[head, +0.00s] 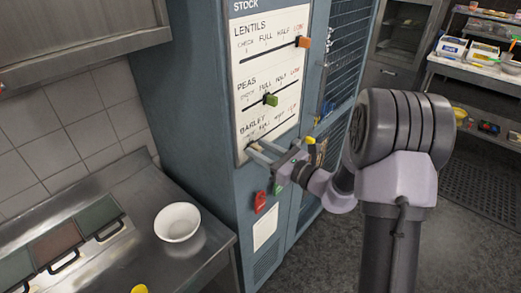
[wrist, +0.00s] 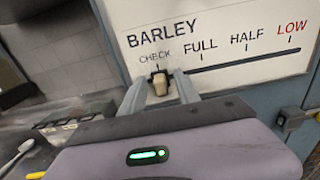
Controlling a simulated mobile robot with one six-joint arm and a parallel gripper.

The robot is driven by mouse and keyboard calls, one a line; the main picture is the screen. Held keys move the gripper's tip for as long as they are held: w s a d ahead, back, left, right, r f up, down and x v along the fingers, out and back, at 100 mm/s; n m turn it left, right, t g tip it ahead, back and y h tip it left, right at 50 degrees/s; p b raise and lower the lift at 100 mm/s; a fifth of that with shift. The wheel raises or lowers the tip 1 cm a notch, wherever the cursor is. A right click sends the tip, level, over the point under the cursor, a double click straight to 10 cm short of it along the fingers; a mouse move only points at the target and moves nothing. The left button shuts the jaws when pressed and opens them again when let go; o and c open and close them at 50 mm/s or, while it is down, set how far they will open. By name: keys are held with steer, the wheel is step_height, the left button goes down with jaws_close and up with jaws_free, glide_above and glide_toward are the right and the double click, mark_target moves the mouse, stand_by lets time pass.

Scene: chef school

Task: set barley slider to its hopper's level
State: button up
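The stock board (head: 272,65) is on the grey-blue cabinet front. Its barley row, marked CHECK, FULL, HALF and LOW, shows closely in the wrist view. The cream barley slider knob (wrist: 160,83) stands under CHECK, at the left end of its dark track (wrist: 240,62). My gripper (wrist: 160,80) has one finger on each side of the knob, with small gaps seeming to show, so it looks open around it. In the head view my gripper (head: 251,151) is at the board's lower edge and hides the barley knob. The barley hopper's level cannot be made out.
The orange lentils slider (head: 303,42) is at LOW; the green peas slider (head: 270,99) is between FULL and HALF. A white bowl (head: 177,222) stands on the steel counter (head: 200,255) at lower left. A red switch-like part (head: 259,201) is below my gripper.

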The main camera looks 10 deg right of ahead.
jaws_close()
stand_by(1.4)
